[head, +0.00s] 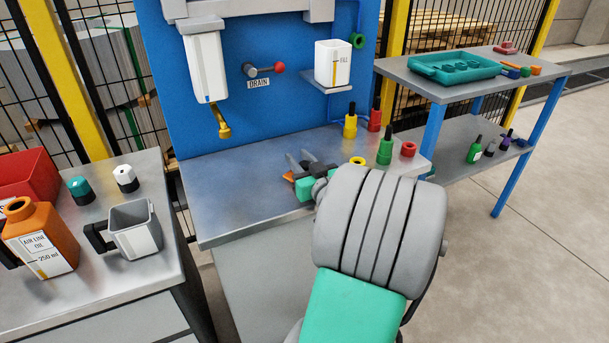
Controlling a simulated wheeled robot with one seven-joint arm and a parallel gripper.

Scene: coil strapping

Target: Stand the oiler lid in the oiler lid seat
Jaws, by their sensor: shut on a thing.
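My gripper (299,160) is low over the middle of the steel bench. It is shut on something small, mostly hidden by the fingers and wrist. An orange bit (288,177) shows beside the fingers; I cannot tell whether it is the held thing or lies on the bench. I cannot make out the oiler lid or its seat for certain. On the left table stand a teal cap (80,188) and a white cap with a dark base (124,177). A yellow ring (357,160) and a red ring (408,149) lie on the bench, right of my gripper.
An orange oil bottle (40,236), a grey jug (134,230) and a red bin (24,172) crowd the left table. Yellow, red and green black-topped items (384,150) stand at the bench's right. The bench's left half (225,190) is clear.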

